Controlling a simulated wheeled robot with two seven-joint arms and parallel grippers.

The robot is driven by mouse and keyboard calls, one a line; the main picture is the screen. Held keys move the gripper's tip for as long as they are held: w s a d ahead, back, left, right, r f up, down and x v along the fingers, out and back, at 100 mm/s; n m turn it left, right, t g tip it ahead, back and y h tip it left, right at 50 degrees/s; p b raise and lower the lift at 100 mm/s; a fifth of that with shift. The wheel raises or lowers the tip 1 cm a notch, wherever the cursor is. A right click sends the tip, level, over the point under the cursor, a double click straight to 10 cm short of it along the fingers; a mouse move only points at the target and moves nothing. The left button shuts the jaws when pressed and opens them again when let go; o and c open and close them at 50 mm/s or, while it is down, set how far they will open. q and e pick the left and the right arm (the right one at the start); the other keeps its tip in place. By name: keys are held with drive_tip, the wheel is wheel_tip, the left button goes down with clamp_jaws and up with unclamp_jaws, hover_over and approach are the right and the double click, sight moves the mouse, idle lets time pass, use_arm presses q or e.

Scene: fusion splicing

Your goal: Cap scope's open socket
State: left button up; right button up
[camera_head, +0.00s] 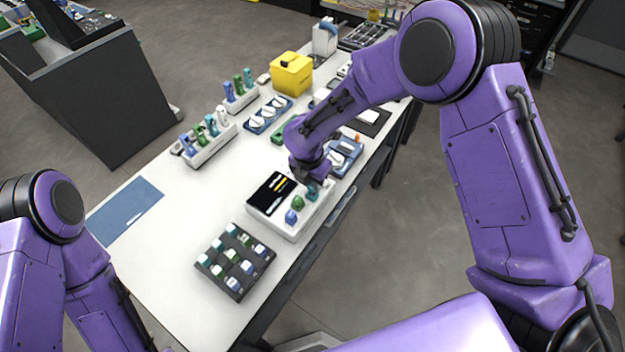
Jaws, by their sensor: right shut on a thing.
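The scope is a white box (253,213) with a black screen (270,188) in the middle of the bench. A green cap (297,202) and a blue cap (291,216) sit along its right side. My right gripper (313,183) is over the scope's far right corner, pointing down. It is shut on a small teal cap (312,194), which is at the scope, in line with the other two caps. Whether it touches or sits in the socket I cannot tell; the socket is hidden. My left gripper is out of the picture; only my left arm shows.
A dark cap tray (216,276) with several capped pieces stands in front of the scope. A blue mat (122,212) lies at left. White racks (222,140), a yellow box (291,74) and blue trays stand farther back. The bench's left middle is clear.

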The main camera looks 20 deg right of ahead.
drive_tip(key=shift+f, duration=0.95)
idle(0.6)
drive_tip(key=o, duration=1)
wheel_tip(320, 180, up, 6)
drive_tip(key=p, duration=0.6)
drive_tip(key=shift+r, duration=0.1)
drive_tip(key=shift+s, duration=0.1)
